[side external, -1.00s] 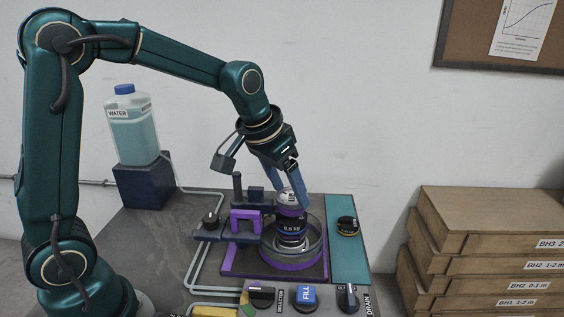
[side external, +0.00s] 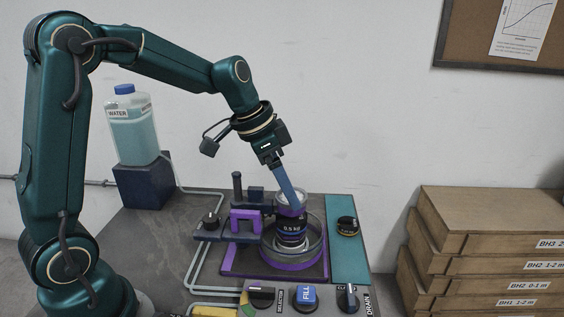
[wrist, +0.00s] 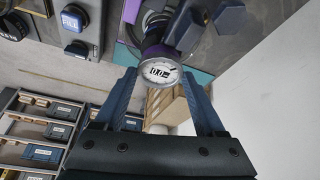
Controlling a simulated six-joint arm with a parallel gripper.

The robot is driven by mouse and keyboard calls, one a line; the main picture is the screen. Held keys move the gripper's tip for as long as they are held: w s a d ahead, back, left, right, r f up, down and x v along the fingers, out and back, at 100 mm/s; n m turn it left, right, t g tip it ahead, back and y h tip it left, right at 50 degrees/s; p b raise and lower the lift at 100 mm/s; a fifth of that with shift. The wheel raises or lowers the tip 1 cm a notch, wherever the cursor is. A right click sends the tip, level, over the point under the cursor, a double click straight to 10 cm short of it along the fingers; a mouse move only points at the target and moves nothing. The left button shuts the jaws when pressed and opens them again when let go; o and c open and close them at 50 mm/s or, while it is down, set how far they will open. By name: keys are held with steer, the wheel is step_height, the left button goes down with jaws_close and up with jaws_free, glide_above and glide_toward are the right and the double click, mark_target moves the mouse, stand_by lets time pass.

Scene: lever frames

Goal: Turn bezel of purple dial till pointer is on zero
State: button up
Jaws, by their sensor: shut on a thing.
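The purple dial (side external: 291,211) sits on top of the dark 0.5 kg weight stack (side external: 291,229). In the wrist view its pale round face (wrist: 160,72) points toward the camera, with a dark pointer and dark marks; the exact reading is too small to tell. My gripper (side external: 287,197) comes down on the dial from the upper left. In the wrist view my gripper (wrist: 162,78) has one blue finger on each side of the face, shut on the bezel. The fingers hide parts of the rim.
A purple bracket (side external: 246,219) and a dark post (side external: 237,186) stand just left of the dial. A ring-shaped cell wall (side external: 322,243) surrounds the weights. Knobs and a blue FILL button (side external: 305,296) line the front. Wooden core boxes (side external: 490,225) are stacked at right.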

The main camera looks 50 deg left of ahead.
mark_target(277, 199)
steer(key=o, duration=1.3)
steer(key=shift+v, duration=2.6)
steer(key=shift+d+r, duration=0.25)
steer(key=shift+r, duration=0.05)
steer(key=s+d+r+m+t, duration=0.1)
steer(key=s+d+r, duration=0.2)
steer(key=s, duration=0.1)
steer(key=s+f+n, duration=0.2)
steer(key=s, duration=0.2)
steer(key=s+f+n+y, duration=0.1)
steer(key=s+f+n, duration=0.1)
steer(key=s, duration=0.2)
steer(key=s+f+n+y, duration=0.1)
steer(key=s+f+n, duration=0.1)
steer(key=s, duration=0.2)
steer(key=shift+a+t, duration=0.1)
steer(key=shift+t, duration=0.2)
